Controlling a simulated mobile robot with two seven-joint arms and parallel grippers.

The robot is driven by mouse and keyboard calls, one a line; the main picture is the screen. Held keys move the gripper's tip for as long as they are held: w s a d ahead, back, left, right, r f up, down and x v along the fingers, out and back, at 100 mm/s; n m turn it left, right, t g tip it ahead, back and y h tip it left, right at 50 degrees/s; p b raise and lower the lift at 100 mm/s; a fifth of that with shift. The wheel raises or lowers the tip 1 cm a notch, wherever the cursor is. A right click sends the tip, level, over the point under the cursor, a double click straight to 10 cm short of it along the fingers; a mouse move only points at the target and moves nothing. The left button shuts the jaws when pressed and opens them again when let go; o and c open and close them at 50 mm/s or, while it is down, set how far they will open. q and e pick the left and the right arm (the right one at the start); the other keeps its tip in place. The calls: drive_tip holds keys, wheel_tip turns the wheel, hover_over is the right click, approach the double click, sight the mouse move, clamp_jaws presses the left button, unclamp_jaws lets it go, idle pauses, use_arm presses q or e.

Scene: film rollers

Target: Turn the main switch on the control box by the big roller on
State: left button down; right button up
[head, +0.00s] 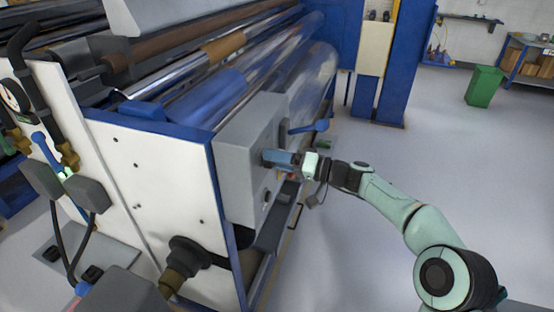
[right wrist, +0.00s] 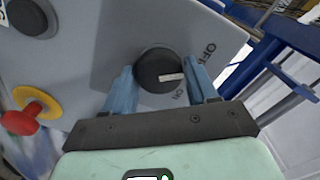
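The control box (head: 238,180) is a grey cabinet on the end of the machine by the big roller (head: 315,80). Its main switch (right wrist: 157,66) is a round black knob with a white mark, seen in the right wrist view. My right gripper (head: 278,158) is at the box's face. In the right wrist view its blue fingers (right wrist: 161,80) stand close on both sides of the knob and appear to touch it. In the head view the gripper hides the knob. My left gripper is not in view.
A red button on a yellow ring (right wrist: 28,112) and another black knob (right wrist: 30,17) are on the box's face. A blue handle (head: 312,127) sticks out behind the box. A blue column (head: 405,60) stands further back. The floor (head: 450,160) to the right is clear.

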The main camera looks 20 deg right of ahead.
drive_tip(key=c, duration=0.5)
drive_tip(key=shift+m, duration=0.4)
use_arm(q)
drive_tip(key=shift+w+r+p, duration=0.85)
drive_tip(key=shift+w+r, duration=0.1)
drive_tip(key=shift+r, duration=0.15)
use_arm(e)
drive_tip(key=shift+m, duration=6.5)
drive_tip(key=o, duration=1.1)
drive_tip(key=shift+f, duration=0.1)
drive_tip(key=shift+c, duration=0.2)
